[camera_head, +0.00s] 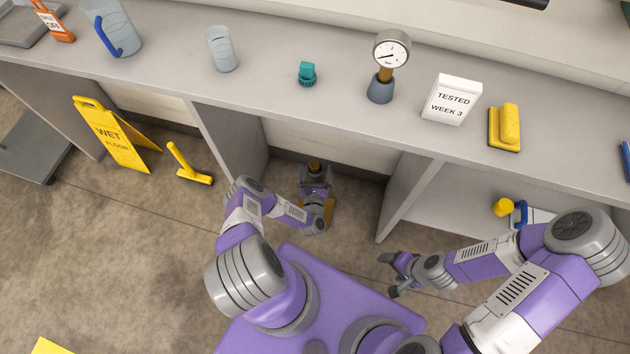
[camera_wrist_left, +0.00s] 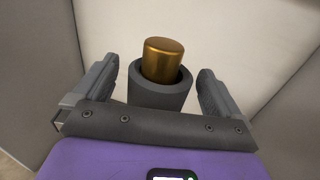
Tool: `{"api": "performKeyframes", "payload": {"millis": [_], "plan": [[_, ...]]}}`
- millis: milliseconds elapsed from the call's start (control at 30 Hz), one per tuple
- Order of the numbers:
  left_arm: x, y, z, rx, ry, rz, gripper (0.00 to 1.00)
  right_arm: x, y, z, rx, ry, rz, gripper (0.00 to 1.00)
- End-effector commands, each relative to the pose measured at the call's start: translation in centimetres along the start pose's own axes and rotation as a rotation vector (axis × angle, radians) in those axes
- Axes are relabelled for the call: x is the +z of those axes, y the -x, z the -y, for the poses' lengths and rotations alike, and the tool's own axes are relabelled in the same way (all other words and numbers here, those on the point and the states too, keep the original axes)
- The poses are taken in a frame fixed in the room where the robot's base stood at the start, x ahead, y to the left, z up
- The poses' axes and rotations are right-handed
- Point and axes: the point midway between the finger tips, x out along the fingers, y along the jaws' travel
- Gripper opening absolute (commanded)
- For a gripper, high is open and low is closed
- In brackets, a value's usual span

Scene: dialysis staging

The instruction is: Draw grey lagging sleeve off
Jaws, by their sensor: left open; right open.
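In the left wrist view, the grey lagging sleeve (camera_wrist_left: 158,96) is a short dark grey tube around a brass pipe (camera_wrist_left: 163,60), whose rounded end stands out of it. My left gripper (camera_wrist_left: 158,92) is open, one finger on each side of the sleeve, with visible gaps to both. In the head view my left gripper (camera_head: 315,178) is in the open bay under the counter, and the brass pipe end (camera_head: 314,164) shows there. The sleeve is mostly hidden by the gripper in that view. My right gripper (camera_head: 389,275) is open and empty above the floor, in front of the counter.
The bay's side panels (camera_head: 407,190) stand left and right of my left arm. A yellow wet-floor sign (camera_head: 110,133) and yellow T-shaped item (camera_head: 188,165) are left. The counter carries a pressure gauge (camera_head: 391,52), white sign (camera_head: 451,99), yellow block (camera_head: 504,128) and teal cap (camera_head: 307,74).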

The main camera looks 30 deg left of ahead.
Motion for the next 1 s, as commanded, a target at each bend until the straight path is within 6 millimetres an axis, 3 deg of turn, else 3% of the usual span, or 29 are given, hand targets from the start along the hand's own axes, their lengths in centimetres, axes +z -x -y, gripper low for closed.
{"api": "performKeyframes", "payload": {"millis": [200,567,900,1000], "plan": [[-0.1,-2.5,0.0,-0.001,0.0,0.001,0.98,0.0,-0.7,-0.3,0.0,0.0,0.0,0.77],[0.0,-2.9,0.0,-0.001,0.0,-0.002,0.97,0.0,-0.8,-0.3,0.0,0.0,0.0,0.77],[0.0,-2.9,0.0,-0.001,-0.001,-0.002,0.45,0.0,-0.8,-0.3,0.0,0.0,0.0,0.77],[0.1,-2.9,0.0,-0.001,-0.001,-0.002,0.38,0.0,-0.7,-0.3,0.0,0.0,0.0,0.77]]}}
